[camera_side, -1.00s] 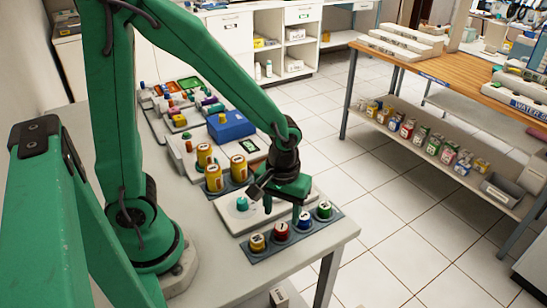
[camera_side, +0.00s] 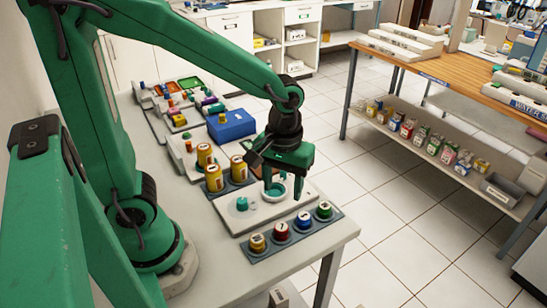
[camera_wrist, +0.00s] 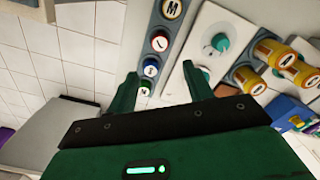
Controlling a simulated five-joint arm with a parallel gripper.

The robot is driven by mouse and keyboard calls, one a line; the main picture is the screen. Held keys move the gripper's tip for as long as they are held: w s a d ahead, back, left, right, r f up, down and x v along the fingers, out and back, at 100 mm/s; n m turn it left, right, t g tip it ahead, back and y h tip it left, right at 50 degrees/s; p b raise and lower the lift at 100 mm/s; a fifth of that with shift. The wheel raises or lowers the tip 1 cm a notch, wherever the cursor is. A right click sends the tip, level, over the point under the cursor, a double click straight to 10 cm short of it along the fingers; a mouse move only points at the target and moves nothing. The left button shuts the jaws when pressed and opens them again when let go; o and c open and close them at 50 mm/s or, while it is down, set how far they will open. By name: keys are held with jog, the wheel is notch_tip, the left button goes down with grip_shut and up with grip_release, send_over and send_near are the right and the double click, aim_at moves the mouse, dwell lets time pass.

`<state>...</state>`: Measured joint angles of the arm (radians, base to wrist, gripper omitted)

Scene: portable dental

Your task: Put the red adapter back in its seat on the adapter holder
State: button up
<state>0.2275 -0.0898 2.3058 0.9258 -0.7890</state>
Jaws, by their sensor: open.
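The red adapter (camera_side: 281,231) stands upright in the dark adapter holder (camera_side: 262,257), between the yellow adapter (camera_side: 257,243) and the blue adapter (camera_side: 304,220). The green adapter (camera_side: 324,210) is at the far end of the row. In the wrist view the red adapter (camera_wrist: 160,41) also shows in the row, with its round top facing up. I cannot tell exactly how deep it sits. My gripper (camera_side: 283,192) is open and empty, raised behind the holder over the white plate. In the wrist view its spread fingers (camera_wrist: 159,76) are apart from the red adapter.
The white plate (camera_side: 232,224) with a teal knob (camera_side: 242,203) lies beside the holder. Yellow canisters (camera_side: 214,177) and a blue box (camera_side: 231,125) stand farther back. The table's right edge is close to the holder.

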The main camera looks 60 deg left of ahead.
dwell(0.3)
jog(key=s+a+r+m+t, duration=0.5)
jog(key=a+r+m, duration=0.1)
jog(key=r, duration=0.4)
jog(key=shift+s+a+t, duration=0.25)
jog(key=shift+s+t, duration=0.05)
dwell(1.2)
